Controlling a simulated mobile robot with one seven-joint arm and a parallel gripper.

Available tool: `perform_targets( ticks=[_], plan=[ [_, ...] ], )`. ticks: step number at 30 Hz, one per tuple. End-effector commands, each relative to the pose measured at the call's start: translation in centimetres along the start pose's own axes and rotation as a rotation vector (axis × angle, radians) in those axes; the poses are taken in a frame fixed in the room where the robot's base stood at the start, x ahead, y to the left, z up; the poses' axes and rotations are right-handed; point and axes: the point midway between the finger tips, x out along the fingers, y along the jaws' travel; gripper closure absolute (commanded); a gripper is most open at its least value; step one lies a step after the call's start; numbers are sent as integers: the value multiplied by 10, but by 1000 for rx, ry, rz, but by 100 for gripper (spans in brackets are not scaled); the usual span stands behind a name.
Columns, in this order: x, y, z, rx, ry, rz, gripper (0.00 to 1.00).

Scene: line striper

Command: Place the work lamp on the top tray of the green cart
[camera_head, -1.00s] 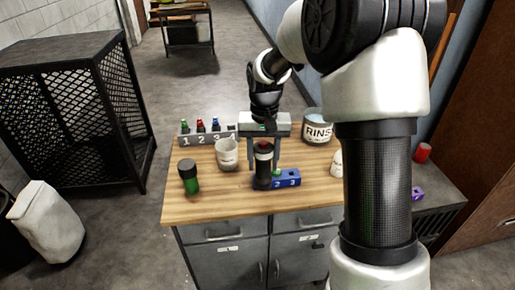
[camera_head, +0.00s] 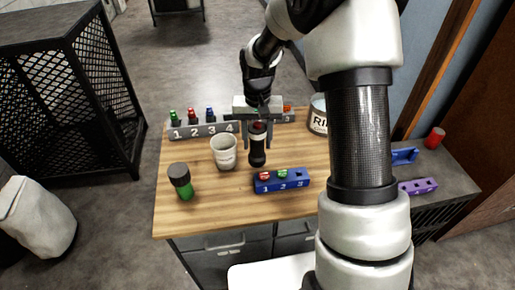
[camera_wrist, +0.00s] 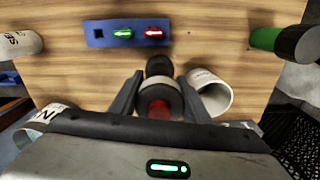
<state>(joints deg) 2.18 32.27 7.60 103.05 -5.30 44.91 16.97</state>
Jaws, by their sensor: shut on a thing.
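My gripper (camera_head: 257,128) is shut on a dark upright cylinder (camera_head: 257,152) with a pale band and a red end. In the wrist view the cylinder (camera_wrist: 160,92) sits between the two fingers. I cannot tell for sure whether it is the work lamp, nor whether its base is clear of the wooden top. A green cylinder with a black cap (camera_head: 182,182) stands at the left of the wooden top; it also shows in the wrist view (camera_wrist: 268,39). No clearly green cart shows; only the lower part of a dark stand (camera_head: 178,12) is at the top edge.
The wooden cabinet top (camera_head: 215,215) holds a white cup (camera_head: 224,153), a blue numbered block (camera_head: 282,182), a grey numbered rack (camera_head: 200,130) and a RINSE tub (camera_head: 318,118). A black mesh cage (camera_head: 90,80) stands at left. Open floor (camera_head: 200,60) lies beyond.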

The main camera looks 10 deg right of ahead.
Motion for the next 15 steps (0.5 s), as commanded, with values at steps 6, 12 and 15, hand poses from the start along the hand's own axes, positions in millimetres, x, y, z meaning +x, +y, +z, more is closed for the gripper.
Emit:
perform_targets(
  ticks=[6, 12, 15],
  plan=[
    [23, 0, 1, 0, -3, 0, 88],
    [39, 0, 0, 0, 1, -1, 88],
    [38, 0, 0, 0, 1, -1, 88]
  ],
)
